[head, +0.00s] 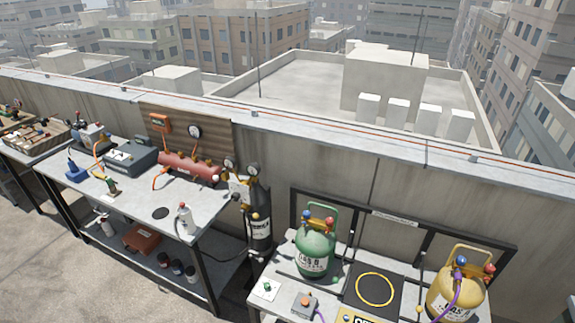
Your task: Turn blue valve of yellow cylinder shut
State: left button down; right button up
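The yellow cylinder (456,289) stands upright at the right end of the near bench, at the lower right of the head view. Its blue valve (461,261) is on top, left of a red valve (489,268), under a yellow carrying handle. A purple hose (456,287) runs down the front of the cylinder from near the valves. The picture is too small to tell whether the blue valve is open or shut. Neither of my grippers shows in the head view.
A green cylinder (315,256) with its own blue and red valves stands left on the same bench. A black plate with a yellow ring (374,289) lies between. A black cylinder (260,217) stands beside the left workbench (132,198). A parapet wall runs behind.

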aim_at(461, 261)
jog(key=z, duration=1.95)
jog(key=k, duration=0.35)
jog(key=u, duration=1.8)
jog(key=i, duration=0.75)
jog(key=z, duration=0.7)
jog(key=i, duration=0.45)
jog(key=z, duration=0.25)
